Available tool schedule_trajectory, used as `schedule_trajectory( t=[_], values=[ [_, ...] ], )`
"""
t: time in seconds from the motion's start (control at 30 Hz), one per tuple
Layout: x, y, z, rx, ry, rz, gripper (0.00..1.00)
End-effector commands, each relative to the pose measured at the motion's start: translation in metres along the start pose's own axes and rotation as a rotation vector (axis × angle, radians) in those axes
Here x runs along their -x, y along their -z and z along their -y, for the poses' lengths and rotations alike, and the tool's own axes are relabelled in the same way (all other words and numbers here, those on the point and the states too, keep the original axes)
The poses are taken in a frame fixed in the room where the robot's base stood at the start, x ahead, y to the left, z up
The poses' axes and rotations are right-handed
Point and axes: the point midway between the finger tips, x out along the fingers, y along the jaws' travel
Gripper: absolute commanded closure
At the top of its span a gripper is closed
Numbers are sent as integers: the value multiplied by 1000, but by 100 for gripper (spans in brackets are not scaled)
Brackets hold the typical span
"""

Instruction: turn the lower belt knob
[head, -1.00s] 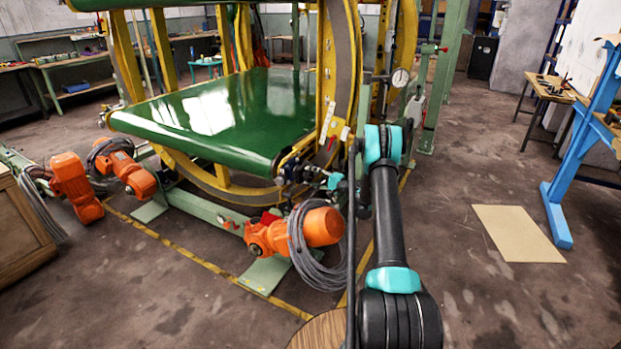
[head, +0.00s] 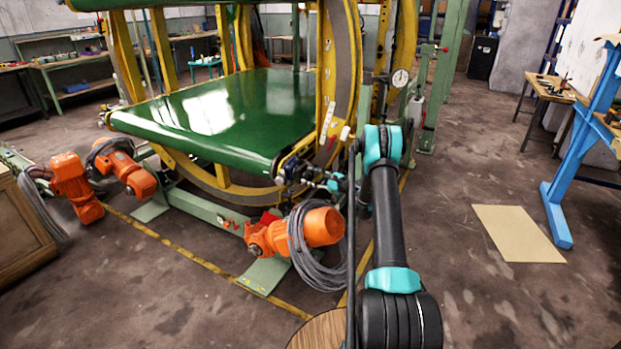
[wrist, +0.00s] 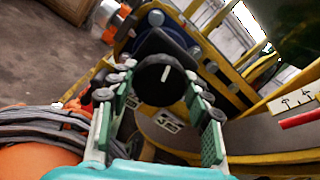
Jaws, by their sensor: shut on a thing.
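The lower belt knob (wrist: 158,78) is a round black knob with a white pointer line on its face. In the wrist view it sits between the two fingers of my gripper (wrist: 163,84). The fingers, with green pads and grey joints, are closed on its left and right sides. In the head view my gripper (head: 334,181) is at the right front corner of the lower green belt (head: 230,112), and the knob is too small to make out clearly there.
Orange motors (head: 318,227) with coiled grey cable (head: 303,256) stand just below my gripper. The yellow ring frame (head: 327,75) rises close beside it, with a dial gauge (head: 401,78) to the right. Floor at the right is mostly clear, with a beige sheet (head: 518,233).

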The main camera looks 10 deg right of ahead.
Motion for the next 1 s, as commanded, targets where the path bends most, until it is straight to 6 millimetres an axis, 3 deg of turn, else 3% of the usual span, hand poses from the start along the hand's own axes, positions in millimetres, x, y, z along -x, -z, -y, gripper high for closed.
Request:
schedule_trajectory(
  t=[0.4, 0.93, 0.97, 1.0],
  values=[
    [1, 1, 1, -180, 2, -1, 80],
    [1, 1, 1, -203, 2, -1, 80],
    [1, 1, 1, -203, 2, -1, 49],
    [1, 1, 1, -203, 2, -1, 44]
  ],
)
